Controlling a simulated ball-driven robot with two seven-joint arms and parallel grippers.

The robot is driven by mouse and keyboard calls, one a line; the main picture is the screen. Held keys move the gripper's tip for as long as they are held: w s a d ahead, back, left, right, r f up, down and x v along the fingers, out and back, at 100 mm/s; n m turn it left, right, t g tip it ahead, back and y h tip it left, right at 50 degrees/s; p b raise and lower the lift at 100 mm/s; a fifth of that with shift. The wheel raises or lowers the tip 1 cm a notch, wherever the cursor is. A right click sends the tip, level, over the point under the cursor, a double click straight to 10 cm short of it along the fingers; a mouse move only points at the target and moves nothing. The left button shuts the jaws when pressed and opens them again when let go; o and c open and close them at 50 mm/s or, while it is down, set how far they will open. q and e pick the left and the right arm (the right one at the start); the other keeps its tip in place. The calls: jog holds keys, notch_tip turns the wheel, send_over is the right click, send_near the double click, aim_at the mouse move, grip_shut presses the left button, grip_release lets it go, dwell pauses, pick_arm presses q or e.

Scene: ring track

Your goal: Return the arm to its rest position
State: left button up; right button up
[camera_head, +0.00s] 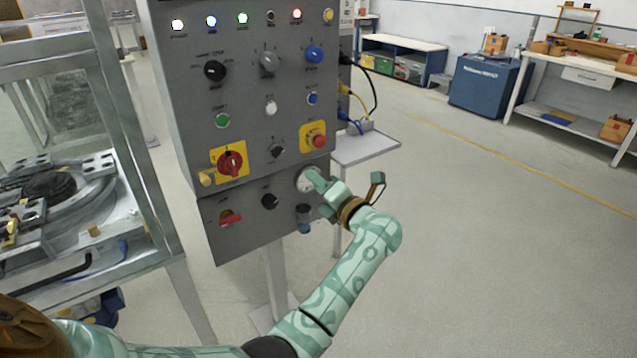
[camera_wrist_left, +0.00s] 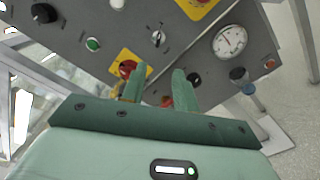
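My left arm (camera_head: 352,270) is mint green and reaches from the lower left across the front of the grey control panel. My left gripper (camera_head: 320,192) is beside the panel's lower right part, overlapping the white dial gauge (camera_head: 304,181). In the left wrist view the two green fingers (camera_wrist_left: 157,84) stand apart with nothing between them. The panel face (camera_wrist_left: 85,18) lies beyond the fingertips, tilted in that view. I cannot tell whether a fingertip touches it. My right gripper is in neither view.
The control panel (camera_head: 245,75) carries knobs, lamps, a red rotary switch (camera_head: 231,162) and a red stop button (camera_head: 318,140). A metal-framed machine (camera_head: 150,190) stands left. A small shelf (camera_head: 365,147) juts out behind the panel. Open floor (camera_head: 500,250) lies right.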

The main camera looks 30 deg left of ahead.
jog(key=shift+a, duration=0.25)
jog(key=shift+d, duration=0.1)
